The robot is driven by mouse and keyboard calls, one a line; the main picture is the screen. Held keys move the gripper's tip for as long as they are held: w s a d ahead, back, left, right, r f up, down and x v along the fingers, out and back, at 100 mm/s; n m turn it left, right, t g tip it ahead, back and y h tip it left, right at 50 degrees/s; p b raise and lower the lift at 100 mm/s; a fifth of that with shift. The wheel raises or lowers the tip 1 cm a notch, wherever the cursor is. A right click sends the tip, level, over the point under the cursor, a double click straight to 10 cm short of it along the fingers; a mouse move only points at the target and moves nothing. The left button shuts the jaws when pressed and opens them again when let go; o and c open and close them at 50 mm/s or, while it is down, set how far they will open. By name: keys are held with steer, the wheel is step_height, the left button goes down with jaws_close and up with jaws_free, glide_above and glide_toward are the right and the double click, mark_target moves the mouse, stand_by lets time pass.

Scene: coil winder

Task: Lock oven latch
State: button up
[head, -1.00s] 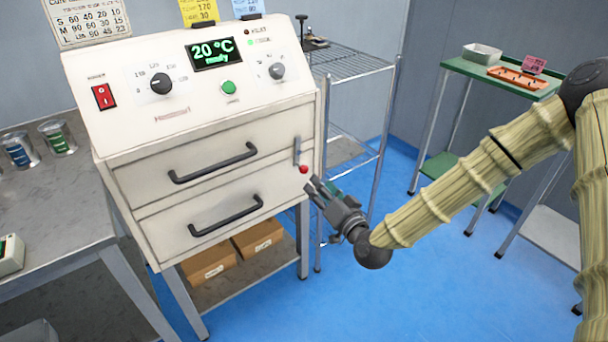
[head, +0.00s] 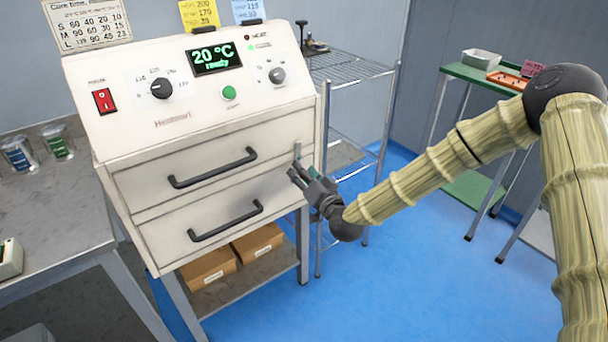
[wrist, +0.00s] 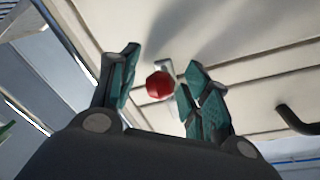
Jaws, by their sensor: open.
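The oven (head: 135,202) is a white cabinet with two front drawers and a sloped control panel. Its latch (head: 297,150) is a small grey vertical lever at the right edge of the front, and in the head view my gripper hides its lower end. In the wrist view the latch's red knob (wrist: 159,86) shows between my fingers, with a bit of the grey lever (wrist: 165,66) behind it. My gripper (head: 296,171) is open at the latch, its teal-padded fingers (wrist: 160,88) on either side of the knob. Contact with the knob cannot be told.
Dark handles (head: 213,168) cross the drawer fronts left of my gripper. A wire rack (head: 345,68) stands close behind the oven's right side. A green-topped stand (head: 470,72) with trays is farther right. Blue floor (head: 400,285) is open in front.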

jaws_close()
steer(key=shift+w+d+n, duration=0.15)
steer(key=shift+d+n, duration=0.05)
steer(key=shift+n, duration=0.4)
jaws_free()
steer(key=v, duration=1.2)
steer(key=shift+f, duration=0.15)
